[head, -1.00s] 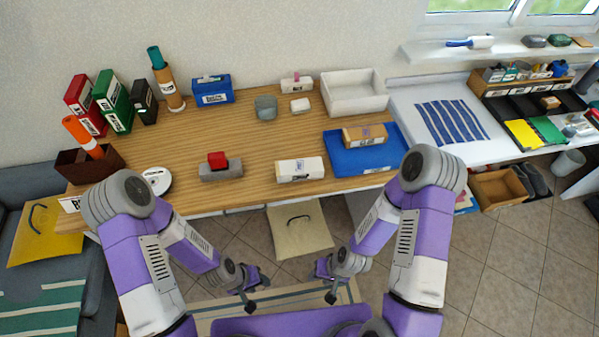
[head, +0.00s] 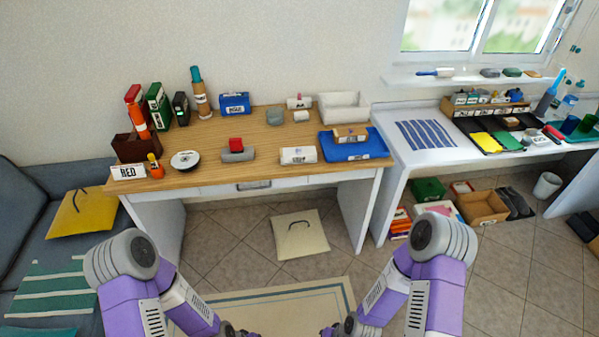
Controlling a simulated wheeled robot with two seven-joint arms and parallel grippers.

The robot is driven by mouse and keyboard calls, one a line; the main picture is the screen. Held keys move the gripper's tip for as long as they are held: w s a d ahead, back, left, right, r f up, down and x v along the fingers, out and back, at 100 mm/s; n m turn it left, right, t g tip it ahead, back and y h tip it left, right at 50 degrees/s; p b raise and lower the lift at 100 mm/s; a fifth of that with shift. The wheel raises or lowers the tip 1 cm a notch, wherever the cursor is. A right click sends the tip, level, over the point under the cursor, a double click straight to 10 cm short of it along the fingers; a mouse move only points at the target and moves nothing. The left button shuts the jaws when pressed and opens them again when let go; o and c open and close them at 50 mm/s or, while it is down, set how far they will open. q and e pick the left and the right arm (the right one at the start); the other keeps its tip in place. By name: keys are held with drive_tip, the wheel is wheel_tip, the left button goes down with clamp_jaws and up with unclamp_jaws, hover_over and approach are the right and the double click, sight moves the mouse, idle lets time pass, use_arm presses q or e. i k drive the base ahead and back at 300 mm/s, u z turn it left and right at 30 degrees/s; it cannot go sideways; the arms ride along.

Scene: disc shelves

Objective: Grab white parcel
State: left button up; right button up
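A flat, cream-white square parcel (head: 301,236) with a dark curved handle lies on the tiled floor, just in front of the desk. A white box with a dark label (head: 298,155) lies on the desk's front part. My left gripper (head: 238,332) and my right gripper (head: 338,331) are at the bottom edge, mostly cut off, so their fingers cannot be made out. Both are well short of the floor parcel in the picture, with nothing visibly held.
The wooden desk (head: 215,135) holds several boxes and a blue tray (head: 372,149). A yellow parcel (head: 80,214) with a similar handle lies on the sofa (head: 30,215). A bordered rug (head: 290,300) lies before me. Cardboard boxes (head: 483,208) stand under the right table.

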sight(303, 155)
drive_tip(key=u, duration=0.95)
drive_tip(key=i, duration=1.1)
drive_tip(key=z, duration=0.15)
